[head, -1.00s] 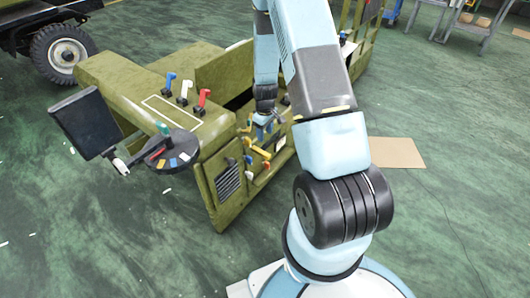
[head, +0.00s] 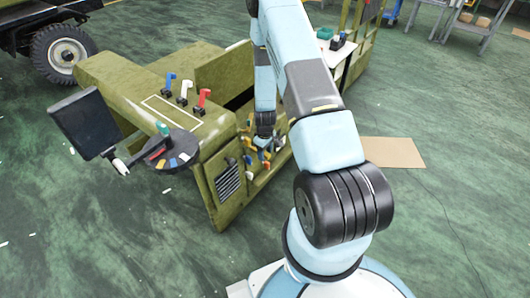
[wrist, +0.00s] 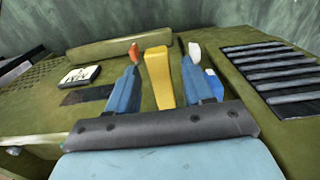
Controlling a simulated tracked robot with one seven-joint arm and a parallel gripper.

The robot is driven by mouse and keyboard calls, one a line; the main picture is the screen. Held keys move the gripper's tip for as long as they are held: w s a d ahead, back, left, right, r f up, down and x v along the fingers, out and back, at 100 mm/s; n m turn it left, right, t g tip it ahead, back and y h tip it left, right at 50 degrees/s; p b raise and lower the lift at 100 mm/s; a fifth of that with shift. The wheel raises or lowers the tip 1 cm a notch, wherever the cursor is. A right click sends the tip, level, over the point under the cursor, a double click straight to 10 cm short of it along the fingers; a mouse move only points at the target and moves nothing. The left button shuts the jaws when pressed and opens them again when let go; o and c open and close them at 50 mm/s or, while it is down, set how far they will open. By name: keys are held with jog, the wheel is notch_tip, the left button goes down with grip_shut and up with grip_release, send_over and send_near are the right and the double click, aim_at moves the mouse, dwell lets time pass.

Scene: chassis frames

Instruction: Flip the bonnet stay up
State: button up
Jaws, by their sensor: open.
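My gripper (wrist: 160,66) is open, with its two blue fingers on either side of a yellow lever (wrist: 158,78). The lever stands between the fingers, and I see gaps beside it. No part carries a readable name, so I cannot tell for certain which one is the bonnet stay. In the head view my gripper (head: 264,139) is low at the side panel of the green chassis (head: 215,150), among small coloured levers. It partly hides them there.
In the wrist view an orange-tipped part (wrist: 133,51) shows by the left finger. A white-tipped part (wrist: 196,52) and a blue block (wrist: 214,85) are by the right finger. A dark slatted grille (wrist: 272,75) is at right. A monitor (head: 85,122) and round tray (head: 172,152) stand at the chassis corner.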

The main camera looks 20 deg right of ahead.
jog(key=shift+c, duration=0.5)
grip_shut()
